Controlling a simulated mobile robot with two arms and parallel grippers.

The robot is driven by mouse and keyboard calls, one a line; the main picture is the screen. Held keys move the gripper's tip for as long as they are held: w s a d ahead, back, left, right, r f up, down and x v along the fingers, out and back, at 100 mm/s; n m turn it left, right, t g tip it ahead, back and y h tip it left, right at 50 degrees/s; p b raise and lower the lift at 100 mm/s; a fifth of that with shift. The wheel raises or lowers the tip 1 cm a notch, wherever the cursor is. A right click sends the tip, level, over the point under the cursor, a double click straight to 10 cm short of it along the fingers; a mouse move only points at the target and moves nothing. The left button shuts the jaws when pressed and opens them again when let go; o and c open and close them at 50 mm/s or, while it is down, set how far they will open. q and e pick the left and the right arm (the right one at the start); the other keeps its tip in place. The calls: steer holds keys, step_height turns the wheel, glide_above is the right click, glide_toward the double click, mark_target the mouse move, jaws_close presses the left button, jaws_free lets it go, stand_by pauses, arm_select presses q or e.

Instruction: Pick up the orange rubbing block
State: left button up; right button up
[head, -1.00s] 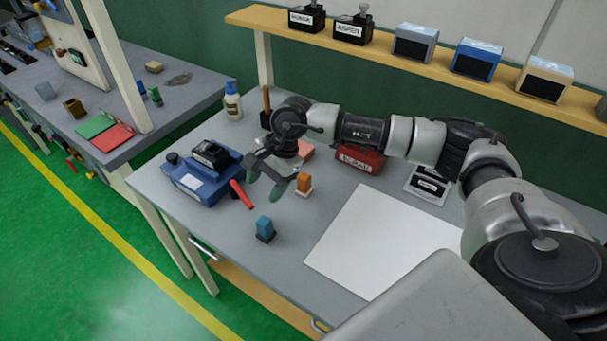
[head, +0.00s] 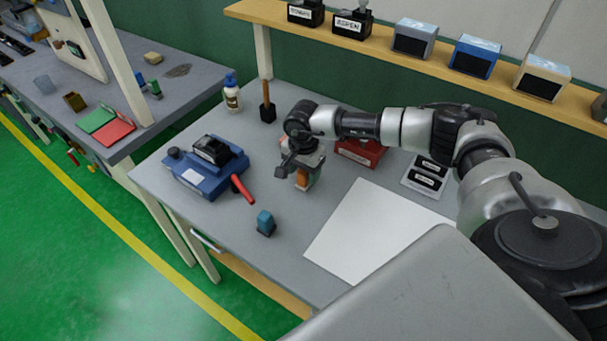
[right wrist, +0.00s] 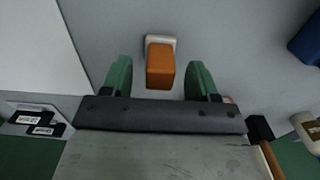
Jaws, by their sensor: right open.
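The orange rubbing block (right wrist: 160,66) stands on a pale base on the grey table. In the right wrist view it lies between and a little beyond the two green fingers of my right gripper (right wrist: 160,78), which is open, with a gap on each side of the block. In the head view the block (head: 302,180) is partly hidden by my right gripper (head: 300,175), which hangs over it. My left gripper is not in view.
A blue block (head: 265,222) stands near the front edge. A blue machine with a red handle (head: 205,170) is to the left. A white sheet (head: 372,240) lies to the right. A red box (head: 360,151) is behind. A shelf (head: 430,70) holds several boxes.

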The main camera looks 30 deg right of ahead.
steer(key=shift+f, duration=0.85)
steer(key=c, duration=1)
steer(key=shift+r, duration=0.15)
